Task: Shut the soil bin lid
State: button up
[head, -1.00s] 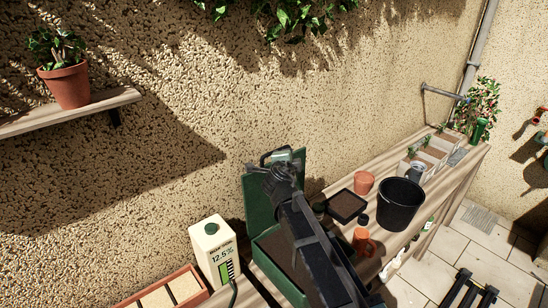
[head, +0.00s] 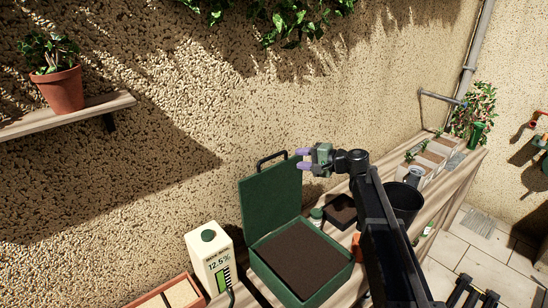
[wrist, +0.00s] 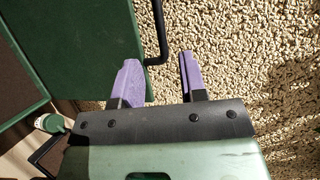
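The green soil bin (head: 262,272) stands on the bench, filled with dark soil (head: 300,260). Its green lid (head: 268,200) is open and stands upright along the wall side, with a black handle (head: 272,158) on its top edge. My gripper (head: 303,160) is beside the upper right edge of the lid, its two purple fingers apart and empty. In the wrist view my gripper (wrist: 160,80) shows a clear gap between its fingers. The lid (wrist: 85,45) is at the left there, and the handle (wrist: 160,30) reaches close to the left fingertip; I cannot tell if they touch.
A meter box (head: 210,258) reading 12.5% stands left of the bin. A green-capped bottle (head: 317,214), a dark tray (head: 341,210) and a black bucket (head: 402,200) stand to the right. The wall (head: 180,150) rises close behind the lid.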

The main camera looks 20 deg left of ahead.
aim_at(273, 156)
jog(key=b+x, duration=0.2)
jog(key=x, duration=0.9)
jog(key=shift+c, duration=0.5)
grip_shut()
